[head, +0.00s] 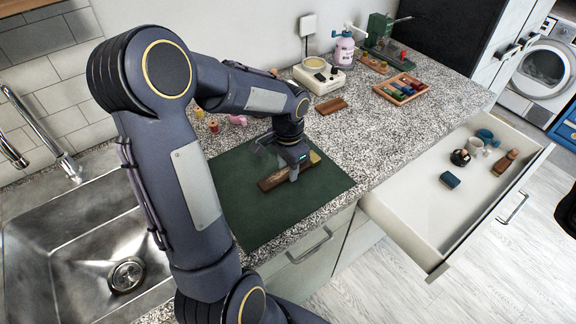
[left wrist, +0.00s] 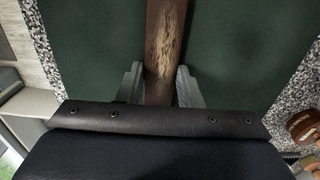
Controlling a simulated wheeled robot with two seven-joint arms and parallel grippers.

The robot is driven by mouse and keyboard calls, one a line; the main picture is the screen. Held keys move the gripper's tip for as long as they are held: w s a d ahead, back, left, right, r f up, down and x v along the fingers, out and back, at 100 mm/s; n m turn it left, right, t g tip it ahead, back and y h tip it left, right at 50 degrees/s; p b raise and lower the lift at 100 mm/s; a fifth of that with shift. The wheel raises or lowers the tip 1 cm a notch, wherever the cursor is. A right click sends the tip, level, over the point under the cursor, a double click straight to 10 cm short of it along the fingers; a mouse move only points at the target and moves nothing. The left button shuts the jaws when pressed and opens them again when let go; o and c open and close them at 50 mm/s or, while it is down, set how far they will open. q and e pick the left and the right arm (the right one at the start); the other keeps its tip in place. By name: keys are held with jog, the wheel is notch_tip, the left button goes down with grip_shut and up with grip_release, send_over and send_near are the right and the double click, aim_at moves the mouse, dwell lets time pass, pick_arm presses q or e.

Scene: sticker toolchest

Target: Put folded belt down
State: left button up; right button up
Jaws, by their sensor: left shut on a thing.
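The folded belt (head: 272,181) is a brown strip lying on or just above the green mat (head: 318,192) on the counter; I cannot tell if it touches. My left gripper (head: 294,174) comes down over it from above and is shut on it. In the left wrist view the worn brown belt (left wrist: 164,45) runs between the two grey fingers (left wrist: 160,84), with the green mat (left wrist: 240,50) behind it. Part of the belt is hidden by my gripper. My right gripper is not in view.
A sink (head: 75,240) lies to the left of the mat. An open drawer (head: 425,215) at the right holds several small items. A wooden tray of coloured pieces (head: 401,88), a cream device (head: 319,75) and a bottle (head: 344,50) stand at the back. The counter right of the mat is clear.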

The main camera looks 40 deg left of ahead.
pick_arm(q)
jog(key=shift+f, duration=0.2)
jog(key=o, duration=1)
jog(key=shift+o, duration=0.2)
jog(key=shift+r, duration=0.2)
notch_tip(320, 180, up, 11)
jog(key=s+d+n+t+h, duration=0.3)
jog(key=s+d+n+t, duration=0.2)
jog(key=s+d, duration=0.8)
jog(key=s, duration=0.3)
jog(key=shift+s+f+t+h, duration=0.2)
jog(key=shift+f+t+h, duration=0.1)
jog(key=shift+h, duration=0.1)
